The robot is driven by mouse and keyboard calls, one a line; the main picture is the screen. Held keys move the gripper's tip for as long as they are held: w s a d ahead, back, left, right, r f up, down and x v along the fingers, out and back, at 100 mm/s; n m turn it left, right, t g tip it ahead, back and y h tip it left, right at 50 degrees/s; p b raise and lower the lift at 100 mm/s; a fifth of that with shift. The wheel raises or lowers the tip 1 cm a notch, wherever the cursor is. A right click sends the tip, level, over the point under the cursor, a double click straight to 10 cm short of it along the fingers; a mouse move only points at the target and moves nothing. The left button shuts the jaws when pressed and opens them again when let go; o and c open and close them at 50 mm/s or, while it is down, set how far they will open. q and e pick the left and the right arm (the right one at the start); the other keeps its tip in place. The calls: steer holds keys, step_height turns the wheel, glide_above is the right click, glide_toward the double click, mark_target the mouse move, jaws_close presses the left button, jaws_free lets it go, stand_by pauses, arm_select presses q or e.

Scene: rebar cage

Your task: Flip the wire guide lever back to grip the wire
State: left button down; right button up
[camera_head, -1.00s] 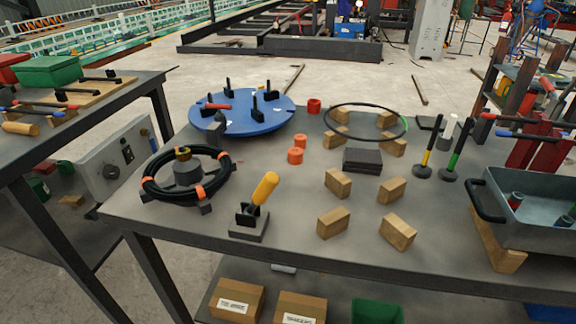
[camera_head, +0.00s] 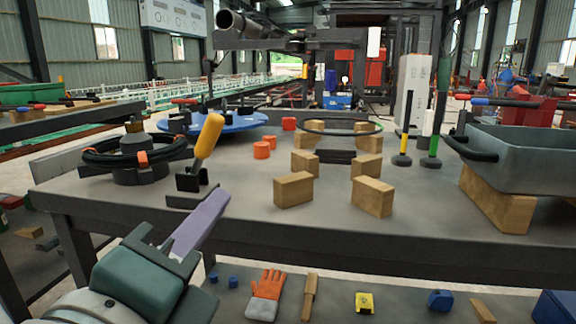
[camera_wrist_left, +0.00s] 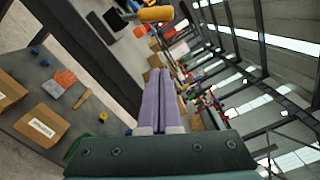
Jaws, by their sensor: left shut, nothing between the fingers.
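The wire guide lever has a yellow handle (camera_head: 207,138) that leans up and to the right from a dark bracket (camera_head: 190,186) near the table's front edge. In the left wrist view the yellow handle (camera_wrist_left: 155,14) lies at the top, beyond my fingertips with a gap between. A black wire coil (camera_head: 105,160) with orange ties sits around a dark spool left of the lever. My left gripper (camera_head: 219,196) has its purple fingers pressed together and empty. In the head view it is low and in front of the bracket; its fingers also show in the left wrist view (camera_wrist_left: 161,72). My right gripper is out of view.
Several wooden blocks (camera_head: 294,190) stand right of the lever, some under a black ring (camera_head: 340,131). A blue disc (camera_head: 235,121) lies behind. A grey tray (camera_head: 525,152) is at the right. A lower shelf holds an orange glove (camera_head: 267,287).

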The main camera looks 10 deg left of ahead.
mark_target(204, 148)
arm_select(q)
steer(key=w+a, duration=0.1)
steer(key=w, duration=0.2)
steer(key=w+a+r+p, duration=0.1)
steer(key=w, duration=0.3)
steer(key=w+a+r, duration=0.1)
steer(key=w, duration=0.2)
steer(key=shift+w, duration=0.4)
steer(key=shift+w+a+r, duration=0.1)
steer(key=shift+a, duration=0.25)
steer(key=shift+p, duration=0.3)
steer(key=shift+a+r+n, duration=0.15)
steer(key=shift+n, duration=0.25)
